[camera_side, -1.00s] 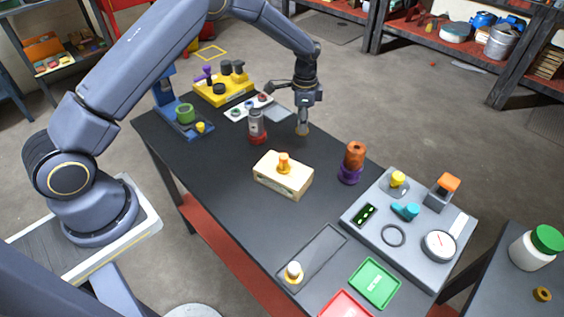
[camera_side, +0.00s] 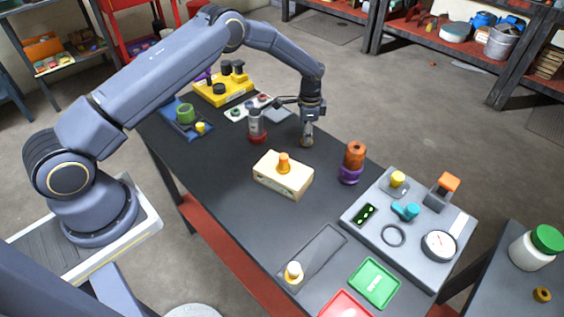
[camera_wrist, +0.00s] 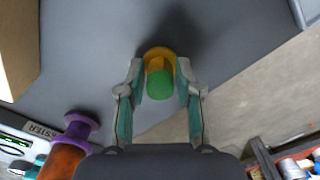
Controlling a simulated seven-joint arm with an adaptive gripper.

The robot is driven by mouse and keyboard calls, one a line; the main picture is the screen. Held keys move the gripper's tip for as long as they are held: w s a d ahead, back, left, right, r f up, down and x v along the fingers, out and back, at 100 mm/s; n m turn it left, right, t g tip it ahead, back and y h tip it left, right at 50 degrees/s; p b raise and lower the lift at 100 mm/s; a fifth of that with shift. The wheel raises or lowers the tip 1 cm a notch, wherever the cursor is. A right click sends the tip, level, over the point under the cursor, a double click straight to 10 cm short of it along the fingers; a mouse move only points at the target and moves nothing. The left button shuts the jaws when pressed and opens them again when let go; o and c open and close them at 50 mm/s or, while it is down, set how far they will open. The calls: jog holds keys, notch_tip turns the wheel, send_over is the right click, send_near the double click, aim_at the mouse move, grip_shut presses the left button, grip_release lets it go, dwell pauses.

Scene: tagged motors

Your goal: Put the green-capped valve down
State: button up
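The green-capped valve (camera_wrist: 160,83) is between my gripper's fingertips in the wrist view, its round green cap facing the camera and its yellow-orange flange beyond. My gripper (camera_wrist: 160,72) is shut on it, one finger on each side. In the side view my gripper (camera_side: 307,134) points down near the far edge of the dark table (camera_side: 240,200). The valve is small there and mostly hidden by the fingers. I cannot tell whether its base touches the table.
A grey-and-red part (camera_side: 257,128) stands just left of my gripper. A wooden block (camera_side: 283,178) with an orange piece is in front. An orange-and-purple part (camera_side: 352,163) stands to the right. The table's edge is close behind.

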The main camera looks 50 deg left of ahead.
jog(key=shift+o, duration=1.4)
jog(key=s+r+n+t, duration=0.1)
jog(key=s+r, duration=0.2)
jog(key=r, duration=1)
jog(key=s+r+n+t, duration=0.1)
jog(key=s+r, duration=0.3)
jog(key=r, duration=0.9)
jog(key=s+r+n+t, duration=0.1)
jog(key=s+r+n, duration=0.1)
jog(key=s+r, duration=0.45)
jog(key=s+r+n+t, duration=0.1)
jog(key=s+r+n, duration=0.15)
jog(key=s, duration=0.75)
jog(key=s+f+n+t, duration=0.1)
jog(key=s+f+n, duration=0.1)
jog(key=s, duration=1)
jog(key=shift+t, duration=0.3)
